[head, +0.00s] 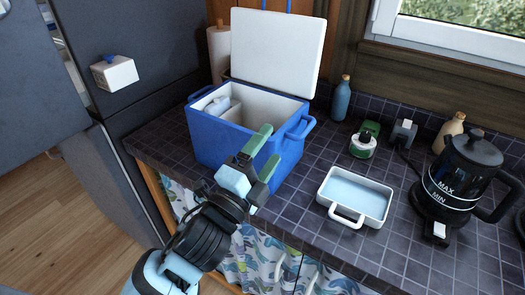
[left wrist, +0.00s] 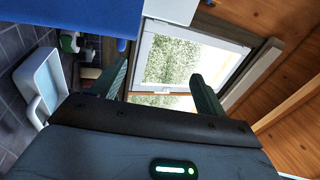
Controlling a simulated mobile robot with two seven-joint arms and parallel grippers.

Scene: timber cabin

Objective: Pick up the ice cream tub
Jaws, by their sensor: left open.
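A blue cooler (head: 205,140) stands open on the tiled counter, its white lid (head: 275,45) raised. Inside, on the left, are pale white and light-blue shapes (head: 218,106). One may be the ice cream tub, but I cannot tell for sure, as the cooler's wall hides their lower parts. My left gripper (head: 266,150) is open and empty, in front of the cooler's front wall near its right corner. Its two green fingers stand apart in the left wrist view (left wrist: 158,75), with nothing between them. My right gripper is not in view.
A white two-handled dish (head: 355,197) lies right of the cooler. Behind it are a green-and-white item (head: 364,142) and a blue bottle (head: 341,98). A black kettle (head: 468,165) stands at the right. Dark fridge doors (head: 150,50) are at the left.

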